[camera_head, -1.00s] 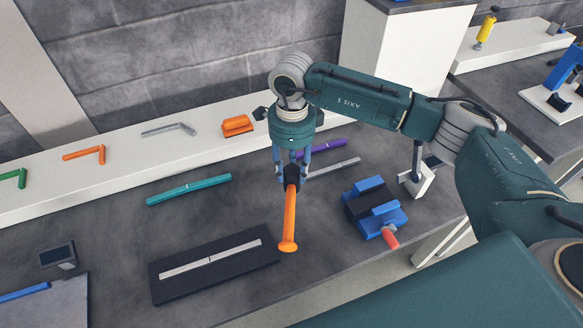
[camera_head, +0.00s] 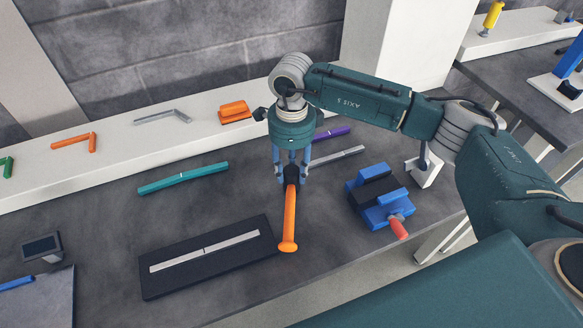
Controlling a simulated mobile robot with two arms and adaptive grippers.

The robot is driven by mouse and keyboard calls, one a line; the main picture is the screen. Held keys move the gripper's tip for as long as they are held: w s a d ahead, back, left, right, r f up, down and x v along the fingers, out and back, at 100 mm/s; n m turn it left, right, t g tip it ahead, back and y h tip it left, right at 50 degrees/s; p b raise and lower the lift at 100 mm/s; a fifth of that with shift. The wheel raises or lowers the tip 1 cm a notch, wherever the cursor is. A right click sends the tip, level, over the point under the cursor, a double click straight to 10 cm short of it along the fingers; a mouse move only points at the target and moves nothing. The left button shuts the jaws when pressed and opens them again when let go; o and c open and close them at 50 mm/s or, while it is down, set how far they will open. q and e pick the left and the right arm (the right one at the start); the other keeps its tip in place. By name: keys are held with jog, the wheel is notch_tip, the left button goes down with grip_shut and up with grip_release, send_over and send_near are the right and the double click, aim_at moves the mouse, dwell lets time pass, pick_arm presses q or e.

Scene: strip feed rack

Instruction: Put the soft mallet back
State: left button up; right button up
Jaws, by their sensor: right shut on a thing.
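The soft mallet has an orange handle (camera_head: 289,220) and a dark head. The handle hangs down and toward the front, over the grey bench (camera_head: 330,230). My right gripper (camera_head: 292,177) is shut on the mallet at its dark upper end, and the fingers partly hide it. The mallet appears held above the bench, just right of a black tray; the exact gap is hard to tell. My left gripper is not in view.
A black tray (camera_head: 150,287) holds a steel strip. A blue vise (camera_head: 372,187) with a red handle stands right. A teal bar (camera_head: 184,178), a purple bar (camera_head: 331,133) and a steel strip (camera_head: 337,156) lie behind. The white ledge (camera_head: 110,170) carries angled tools and an orange block (camera_head: 234,110).

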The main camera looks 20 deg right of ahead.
jog(key=shift+f+b, duration=0.4)
dwell(0.4)
jog(key=o, duration=1.1)
notch_tip(320, 180, up, 12)
jog(key=shift+w, duration=0.15)
